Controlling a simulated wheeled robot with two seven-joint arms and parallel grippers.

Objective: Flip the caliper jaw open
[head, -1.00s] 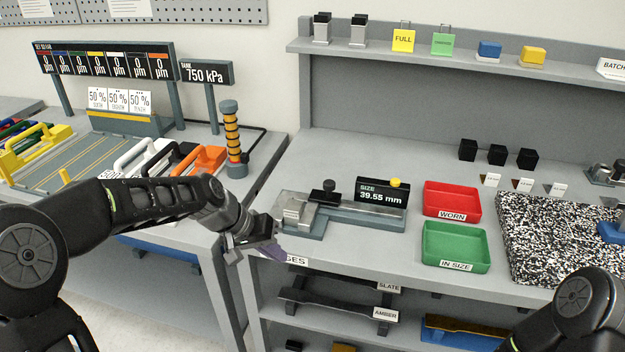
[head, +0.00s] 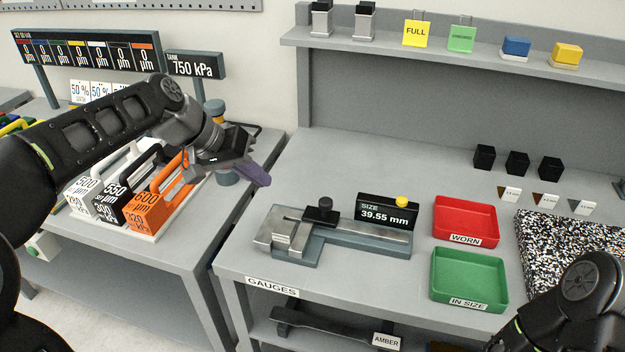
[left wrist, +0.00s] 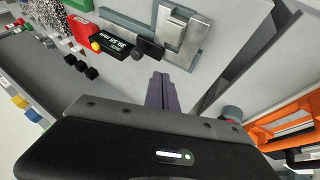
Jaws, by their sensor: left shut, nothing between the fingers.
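The caliper (head: 340,236) lies on a grey-blue base on the right-hand bench in the head view. It has metal jaws at its left end, a black slider with a knob (head: 324,208), and a display (head: 386,211) reading 39.55 mm. My right gripper is out of view; only part of that arm shows.
A red WORN tray (head: 465,221) and a green IN SIZE tray (head: 468,278) stand right of the caliper. Orange, black and white handled blocks (head: 150,212) sit on the left bench. A gap separates the benches. The bench behind the caliper is clear.

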